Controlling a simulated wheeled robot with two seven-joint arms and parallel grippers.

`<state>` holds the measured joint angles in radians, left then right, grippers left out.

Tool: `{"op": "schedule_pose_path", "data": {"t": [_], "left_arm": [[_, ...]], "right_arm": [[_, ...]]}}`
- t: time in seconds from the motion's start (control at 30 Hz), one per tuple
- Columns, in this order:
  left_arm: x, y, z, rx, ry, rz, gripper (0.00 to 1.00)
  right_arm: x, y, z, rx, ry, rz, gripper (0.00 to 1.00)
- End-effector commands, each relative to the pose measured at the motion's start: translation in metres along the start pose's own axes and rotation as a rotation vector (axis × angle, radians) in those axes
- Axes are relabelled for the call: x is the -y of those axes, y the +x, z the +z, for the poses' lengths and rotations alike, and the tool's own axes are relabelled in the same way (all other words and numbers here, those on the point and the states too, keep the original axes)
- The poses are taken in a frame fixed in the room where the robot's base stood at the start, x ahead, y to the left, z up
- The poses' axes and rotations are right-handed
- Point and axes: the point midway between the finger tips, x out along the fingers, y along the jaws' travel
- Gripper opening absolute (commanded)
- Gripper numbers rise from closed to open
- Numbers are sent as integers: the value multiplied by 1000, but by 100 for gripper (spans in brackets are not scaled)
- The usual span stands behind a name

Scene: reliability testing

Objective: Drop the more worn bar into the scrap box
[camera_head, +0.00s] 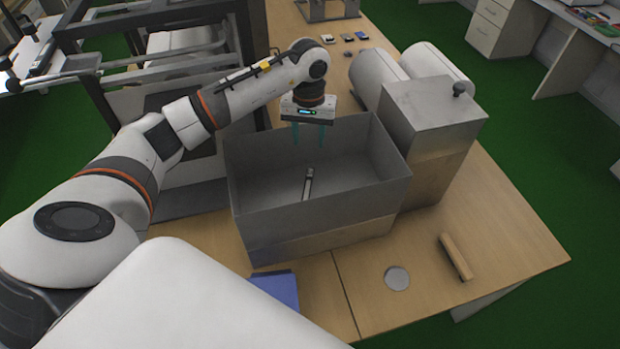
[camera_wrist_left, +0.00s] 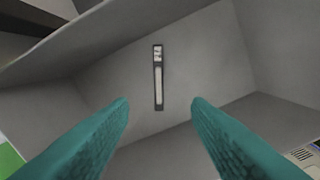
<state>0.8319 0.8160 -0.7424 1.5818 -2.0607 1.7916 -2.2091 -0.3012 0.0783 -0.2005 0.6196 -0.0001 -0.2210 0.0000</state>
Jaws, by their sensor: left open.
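A large open grey metal box (camera_head: 320,226) stands on the wooden table. A small narrow bar (camera_head: 308,184), dark-edged with a pale strip and marks at one end, lies inside it on the floor; it shows also in the wrist view (camera_wrist_left: 158,85). My left gripper (camera_head: 309,138) has teal fingers, spread apart and empty, pointing down over the back part of the box. In the wrist view the bar appears beyond the gap between the fingers (camera_wrist_left: 160,104), apart from them. No second bar like it shows, so wear cannot be compared. My right gripper is not seen.
A tan block (camera_head: 456,257) and a grey disc (camera_head: 397,278) lie on the table at right. A metal case (camera_head: 433,120) and white cylinders (camera_head: 437,68) stand right of the box. A blue item (camera_head: 278,289) is in front. The right front table is mostly clear.

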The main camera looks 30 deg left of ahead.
Motion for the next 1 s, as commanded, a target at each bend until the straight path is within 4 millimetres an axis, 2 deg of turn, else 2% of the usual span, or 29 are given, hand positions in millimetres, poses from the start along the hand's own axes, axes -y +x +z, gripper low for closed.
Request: {"op": "schedule_pose_path", "data": {"t": [0.3,0.5,0.67,1.0], "left_arm": [[0,-66,1,6,0,-2,45],[0,-94,0,2,0,0,45],[0,-102,0,0,0,0,45],[0,-102,0,0,0,0,45]], "right_arm": [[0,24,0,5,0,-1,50],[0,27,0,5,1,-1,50],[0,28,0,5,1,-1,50],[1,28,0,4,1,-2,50]]}}
